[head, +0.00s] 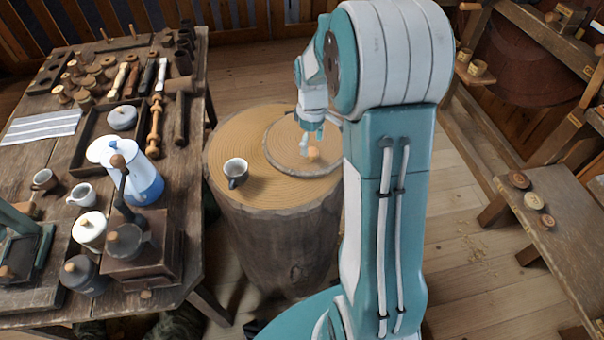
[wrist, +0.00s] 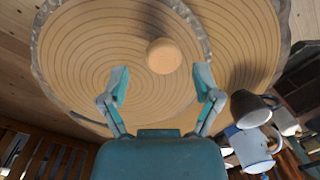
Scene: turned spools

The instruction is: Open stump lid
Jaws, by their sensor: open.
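The stump (head: 275,225) stands upright on the floor between the table and my arm. Its lid (head: 283,150), a round wood slice with a bark rim, lies on the right part of the stump top. The lid also shows in the wrist view (wrist: 75,75). A round pale wooden knob (head: 313,154) stands on the lid; it also shows in the wrist view (wrist: 164,56). My gripper (head: 311,148) is over the lid close to the knob. In the wrist view my gripper (wrist: 162,82) is open and empty, with the knob just beyond the fingertips, between their lines.
A dark mug (head: 236,172) stands on the stump top, left of the lid. A cluttered wooden table (head: 190,225) is at the left, with a blue and white pot (head: 143,178) and a coffee grinder (head: 133,243). A bench (head: 562,215) is at the right. Floor behind the stump is clear.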

